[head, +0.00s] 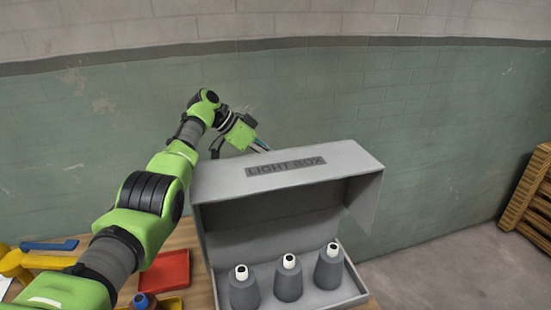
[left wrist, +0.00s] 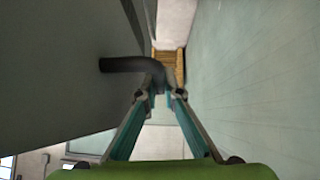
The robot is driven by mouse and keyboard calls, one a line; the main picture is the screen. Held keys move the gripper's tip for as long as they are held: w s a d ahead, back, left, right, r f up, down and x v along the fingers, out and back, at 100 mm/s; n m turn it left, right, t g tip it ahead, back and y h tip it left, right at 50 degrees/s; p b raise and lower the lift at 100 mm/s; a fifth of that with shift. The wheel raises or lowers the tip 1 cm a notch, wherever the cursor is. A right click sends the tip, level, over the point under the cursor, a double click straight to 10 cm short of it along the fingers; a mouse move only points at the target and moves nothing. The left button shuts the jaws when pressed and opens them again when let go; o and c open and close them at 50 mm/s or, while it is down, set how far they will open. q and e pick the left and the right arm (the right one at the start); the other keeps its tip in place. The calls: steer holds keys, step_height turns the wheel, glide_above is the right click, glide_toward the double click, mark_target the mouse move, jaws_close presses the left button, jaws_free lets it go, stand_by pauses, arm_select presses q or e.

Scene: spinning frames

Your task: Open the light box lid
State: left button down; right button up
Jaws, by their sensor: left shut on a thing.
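The grey light box (head: 357,291) stands on the wooden table. Its lid (head: 285,181), labelled LIGHT BOX, is raised above the base, and the front is open. Three grey cones with white tops (head: 288,279) stand inside. My left gripper (head: 263,147) is behind the lid's upper edge, its fingertips partly hidden there. In the left wrist view my left gripper (left wrist: 161,97) is shut on a dark curved handle (left wrist: 130,64) that comes from the grey lid surface at left. My right gripper is not in view.
A red tray (head: 165,273), a blue tool (head: 48,245) and yellow items (head: 45,262) lie on the table left of the box. A wooden crate or pallet (head: 530,205) stands on the floor at right. A green-and-white brick wall (head: 430,120) runs behind.

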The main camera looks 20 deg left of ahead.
arm_select(q)
steer(key=c, duration=2.2)
jaws_free()
steer(key=shift+s+d, duration=0.1)
steer(key=shift+o, duration=0.2)
steer(key=v, duration=1.2)
steer(key=shift+f, duration=0.1)
